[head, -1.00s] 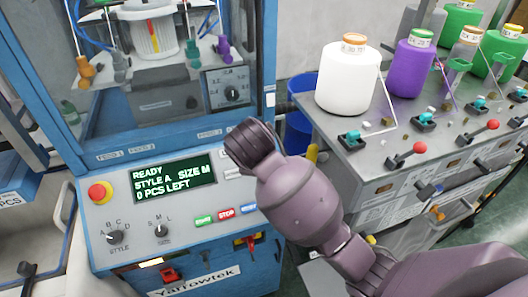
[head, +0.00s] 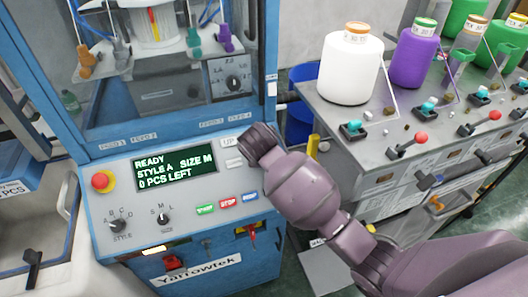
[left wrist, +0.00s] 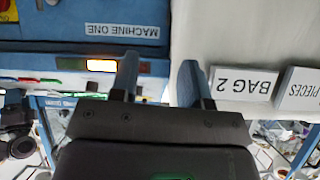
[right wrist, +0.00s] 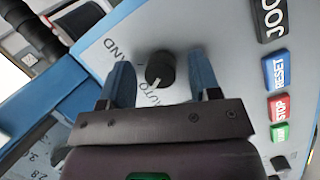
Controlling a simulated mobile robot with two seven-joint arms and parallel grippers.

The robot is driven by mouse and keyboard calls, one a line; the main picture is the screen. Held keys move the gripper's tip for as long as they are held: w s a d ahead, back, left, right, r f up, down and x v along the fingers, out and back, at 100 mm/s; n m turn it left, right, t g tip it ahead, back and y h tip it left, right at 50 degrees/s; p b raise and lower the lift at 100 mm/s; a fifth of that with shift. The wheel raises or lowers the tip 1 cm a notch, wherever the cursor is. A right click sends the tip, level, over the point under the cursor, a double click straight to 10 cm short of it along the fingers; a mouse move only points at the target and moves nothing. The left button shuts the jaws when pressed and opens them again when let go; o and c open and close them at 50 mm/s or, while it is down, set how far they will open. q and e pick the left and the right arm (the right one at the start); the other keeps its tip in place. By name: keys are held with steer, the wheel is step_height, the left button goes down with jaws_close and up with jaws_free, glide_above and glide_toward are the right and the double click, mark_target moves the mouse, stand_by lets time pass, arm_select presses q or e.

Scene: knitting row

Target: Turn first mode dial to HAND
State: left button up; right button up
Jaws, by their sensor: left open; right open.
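The first mode dial (right wrist: 160,70) is a round black knob on the pale panel in the right wrist view. Its white pointer mark faces the AUTO label, and the HAND label is printed to its upper left. My right gripper (right wrist: 162,78) is open, with one blue finger on each side of the dial; I cannot tell if they touch it. In the head view my right arm covers the dial and the gripper's fingers. My left gripper (left wrist: 158,80) is open and empty in the left wrist view, near the MACHINE ONE label (left wrist: 126,30).
The machine's display (head: 177,168) reads READY, STYLE A, SIZE M. An emergency stop (head: 103,181), a style dial (head: 118,225) and a size dial (head: 163,219) sit on the panel. The red STOP button (right wrist: 277,105) is right of the mode dial. A yarn stand (head: 330,105) stands at right.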

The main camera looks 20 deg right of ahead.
steer(key=c, duration=0.9)
steer(key=shift+m, duration=0.3)
steer(key=m, duration=0.3)
steer(key=m+g+y, duration=0.1)
steer(key=m, duration=0.2)
steer(key=shift+a+r+g, duration=0.1)
steer(key=shift+g, duration=0.2)
steer(key=m+y, duration=0.1)
steer(key=m, duration=0.3)
steer(key=shift+w+g, duration=0.1)
steer(key=shift+g, duration=0.2)
steer(key=shift+r+m, duration=0.1)
steer(key=shift+m, duration=0.3)
steer(key=o, duration=0.9)
